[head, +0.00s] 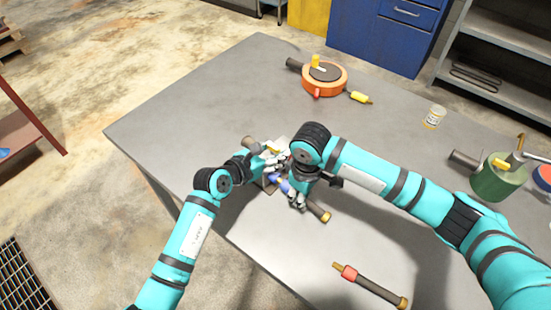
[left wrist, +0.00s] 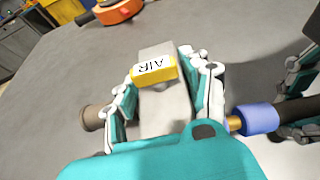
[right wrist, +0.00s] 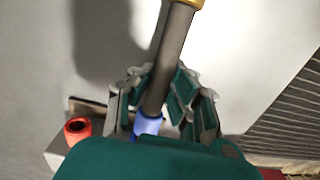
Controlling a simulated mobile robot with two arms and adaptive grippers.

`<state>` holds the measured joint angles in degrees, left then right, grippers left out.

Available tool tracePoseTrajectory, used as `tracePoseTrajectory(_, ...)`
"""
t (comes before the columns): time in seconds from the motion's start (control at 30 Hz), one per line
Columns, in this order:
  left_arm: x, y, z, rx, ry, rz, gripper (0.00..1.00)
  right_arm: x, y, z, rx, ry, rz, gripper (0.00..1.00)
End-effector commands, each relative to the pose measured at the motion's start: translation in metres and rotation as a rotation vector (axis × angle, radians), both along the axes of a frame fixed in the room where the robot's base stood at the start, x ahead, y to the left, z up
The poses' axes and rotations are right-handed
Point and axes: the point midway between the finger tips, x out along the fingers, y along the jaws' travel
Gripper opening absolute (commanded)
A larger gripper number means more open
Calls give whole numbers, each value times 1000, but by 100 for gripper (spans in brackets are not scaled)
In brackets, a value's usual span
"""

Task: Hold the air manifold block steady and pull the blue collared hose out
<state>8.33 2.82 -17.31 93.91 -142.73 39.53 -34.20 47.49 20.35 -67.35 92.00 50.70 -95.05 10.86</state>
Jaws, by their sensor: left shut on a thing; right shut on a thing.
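The air manifold block (left wrist: 165,112) is grey with a yellow AIR label (left wrist: 154,70), seen in the left wrist view. My left gripper (head: 268,160) is shut on it, with a finger on each side. The blue collared hose (right wrist: 172,60) is dark with a brass end. My right gripper (right wrist: 160,85) is shut on this hose, just beyond its blue collar (left wrist: 258,118). A brass fitting (left wrist: 234,123) shows between the collar and my left gripper. My left fingers hide whether it sits in the block. A red port (right wrist: 77,128) shows on the block in the right wrist view.
A loose hose with a red collar (head: 348,272) lies near the table's front edge. An orange round unit (head: 343,83) stands at the back. A jar (head: 434,117) and a green can (head: 497,182) stand at right. The table's left part is clear.

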Motion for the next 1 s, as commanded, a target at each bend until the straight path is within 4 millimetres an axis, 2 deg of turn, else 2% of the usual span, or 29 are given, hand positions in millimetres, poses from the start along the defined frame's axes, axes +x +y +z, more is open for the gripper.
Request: tracePoseTrajectory(1.0, 0, 1, -1, 4, -1, 1, 0, -16, -20, 0, -1, 0, 0, 0)
